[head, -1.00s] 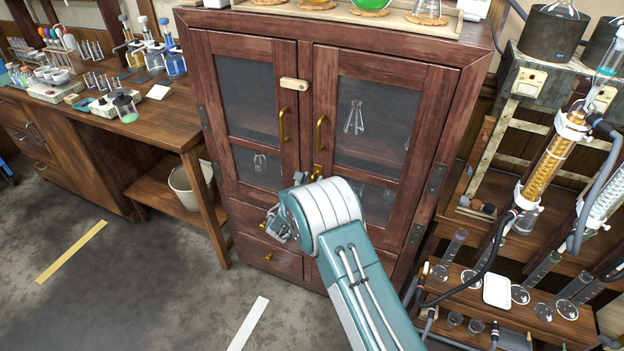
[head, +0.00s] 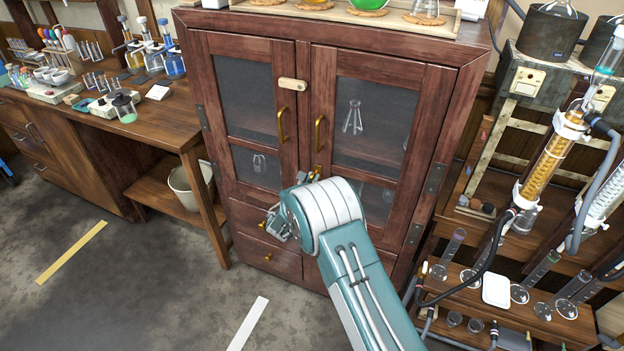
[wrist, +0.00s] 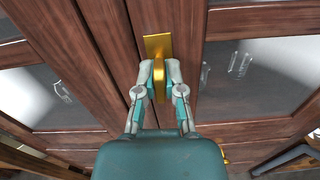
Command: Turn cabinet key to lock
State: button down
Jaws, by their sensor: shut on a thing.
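The wooden cabinet (head: 340,55) stands in front of me with both glazed doors shut. A brass lock plate (wrist: 157,46) sits near the inner edge of the right door; part of it also shows in the head view (head: 317,172) above my arm. My gripper (wrist: 159,77) is shut on the golden key (wrist: 160,80), whose flat head stands edge-on between the two fingertips. The key's tip is hidden at the plate. In the head view my wrist mostly hides the key and fingers.
Brass handles (head: 282,125) and a small wooden latch (head: 293,85) are on the doors. Flasks stand on a tray (head: 340,12) atop the cabinet. A workbench (head: 150,125) is at left, a glassware rig (head: 555,150) close at right. The floor at front left is clear.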

jog(key=m, duration=0.8)
jog(key=shift+f, duration=0.1)
jog(key=m, duration=0.5)
jog(key=shift+f+m, duration=0.1)
jog(key=shift+m, duration=0.3)
jog(key=shift+s+f+m, duration=0.1)
jog(key=shift+f+m, duration=0.1)
jog(key=shift+m, duration=1.4)
jog(key=shift+d, duration=0.1)
jog(key=c, duration=0.8)
grip_release()
jog(key=shift+f, duration=0.1)
jog(key=shift+o, duration=0.3)
jog(key=shift+r, duration=0.2)
